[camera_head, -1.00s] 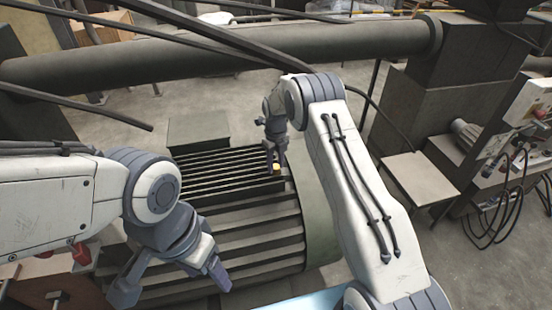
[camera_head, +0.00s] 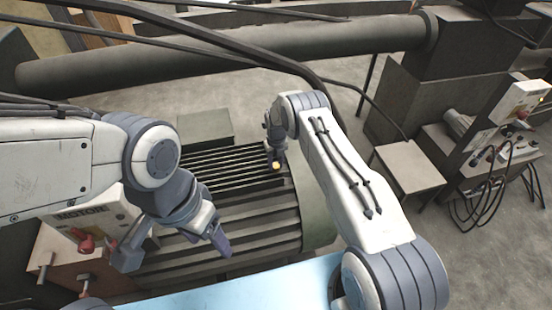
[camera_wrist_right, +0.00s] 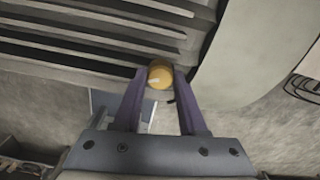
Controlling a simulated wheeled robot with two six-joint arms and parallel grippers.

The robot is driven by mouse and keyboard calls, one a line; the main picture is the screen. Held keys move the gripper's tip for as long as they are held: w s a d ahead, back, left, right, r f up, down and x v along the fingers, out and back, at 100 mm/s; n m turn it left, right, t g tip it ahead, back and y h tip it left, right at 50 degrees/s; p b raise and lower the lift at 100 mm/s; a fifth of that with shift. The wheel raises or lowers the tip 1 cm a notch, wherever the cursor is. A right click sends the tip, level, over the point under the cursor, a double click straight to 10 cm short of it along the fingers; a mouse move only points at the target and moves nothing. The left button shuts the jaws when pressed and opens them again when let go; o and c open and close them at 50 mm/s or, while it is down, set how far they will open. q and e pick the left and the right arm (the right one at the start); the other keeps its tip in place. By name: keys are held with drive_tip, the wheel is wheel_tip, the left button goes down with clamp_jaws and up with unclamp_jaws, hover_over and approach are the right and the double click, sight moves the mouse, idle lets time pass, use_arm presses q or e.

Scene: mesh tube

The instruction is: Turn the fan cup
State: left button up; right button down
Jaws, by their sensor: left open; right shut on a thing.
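A small yellow cup-like knob (camera_head: 276,166) sits at the right end of the ribbed motor housing (camera_head: 235,225). In the right wrist view the yellow knob (camera_wrist_right: 160,75) has a small white mark and lies between the fingertips of my right gripper (camera_wrist_right: 163,78). My right gripper (camera_head: 275,158) is shut on this knob, reaching down from above. My left gripper (camera_head: 178,250) is open and empty, over the front left of the ribbed housing and apart from the knob. Nothing in view is clearly labelled as a fan cup.
A box marked MOTOR (camera_head: 95,215) with red controls stands at the left. A thick horizontal pipe (camera_head: 220,52) runs across the back. A metal stand (camera_head: 408,168) and a control panel (camera_head: 518,110) with hanging cables stand at the right. Bare floor lies between.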

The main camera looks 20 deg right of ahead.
sight(276, 165)
drive_tip(key=shift+d, duration=0.1)
idle(0.3)
drive_tip(key=shift+c, duration=2.3)
unclamp_jaws()
drive_tip(key=shift+r, duration=0.1)
wheel_tip(276, 165, up, 10)
drive_tip(key=b, duration=0.4)
drive_tip(key=shift+r, duration=0.15)
